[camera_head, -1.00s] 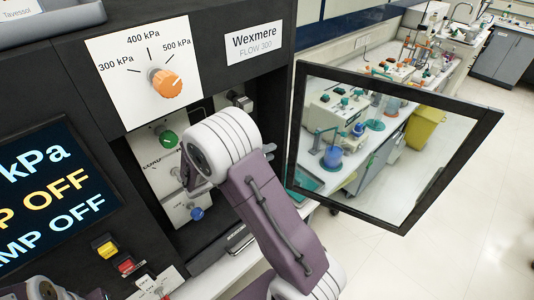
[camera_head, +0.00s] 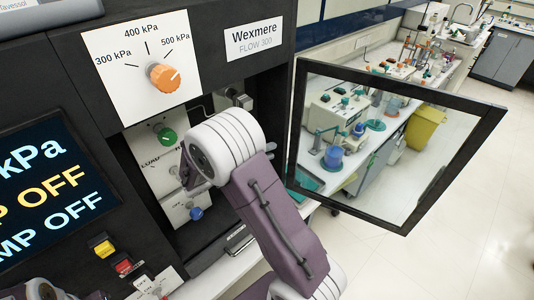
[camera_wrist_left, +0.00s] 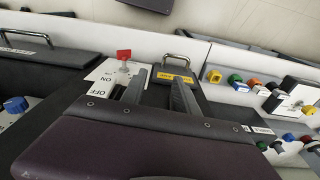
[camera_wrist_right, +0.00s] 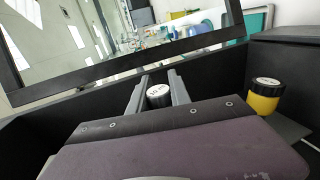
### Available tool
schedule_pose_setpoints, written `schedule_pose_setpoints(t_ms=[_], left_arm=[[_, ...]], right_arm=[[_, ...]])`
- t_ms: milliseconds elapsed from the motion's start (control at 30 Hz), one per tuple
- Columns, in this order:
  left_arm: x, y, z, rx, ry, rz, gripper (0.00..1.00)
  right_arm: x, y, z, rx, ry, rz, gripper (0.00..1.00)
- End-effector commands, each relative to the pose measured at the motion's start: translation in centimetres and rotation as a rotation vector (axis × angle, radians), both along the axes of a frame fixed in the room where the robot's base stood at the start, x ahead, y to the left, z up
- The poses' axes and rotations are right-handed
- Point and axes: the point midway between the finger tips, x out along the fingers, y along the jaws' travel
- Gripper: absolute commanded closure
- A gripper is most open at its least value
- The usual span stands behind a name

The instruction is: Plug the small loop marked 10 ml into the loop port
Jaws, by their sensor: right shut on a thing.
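In the head view my right wrist reaches into the open cabinet and hides most of the gripper and the held thing. The light panel inside (camera_head: 151,170) has a green knob (camera_head: 167,136) with LOAD lettering and a blue knob (camera_head: 196,213). I cannot pick out the loop port. My left gripper (camera_wrist_left: 163,85) is open and empty above the bench front in the left wrist view.
A yellow container with a black cap (camera_wrist_right: 265,96) stands right of the right gripper. The framed clear door (camera_head: 300,130) is swung open at the right. An orange pressure dial (camera_head: 163,77), a screen (camera_head: 45,190) and yellow and red buttons (camera_head: 104,247) face me.

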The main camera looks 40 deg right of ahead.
Motion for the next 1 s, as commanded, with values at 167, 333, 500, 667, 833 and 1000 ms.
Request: schedule_pose_setpoints(t_ms=[167,333,500,667,833,1000], left_arm=[[0.0,0.0,0.1,0.000,0.000,0.000,0.64],[0.0,0.0,0.0,0.000,0.000,0.000,0.64],[0.0,0.0,-0.1,0.000,0.000,0.000,0.64],[0.0,0.0,-0.2,0.000,0.000,0.000,0.64],[0.0,0.0,-0.3,0.000,0.000,0.000,0.64],[0.0,0.0,-0.3,0.000,0.000,0.000,0.64]], right_arm=[[0.0,0.0,0.1,0.000,0.000,0.000,1.00],[0.4,0.0,0.0,0.000,0.000,0.000,1.00],[0.8,0.1,0.0,0.000,0.000,0.000,1.00],[1.2,0.1,0.0,0.000,-0.001,0.000,1.00],[1.6,0.1,0.0,0.000,0.000,-0.001,1.00],[2.0,0.2,0.0,-0.001,0.000,-0.001,1.00]])
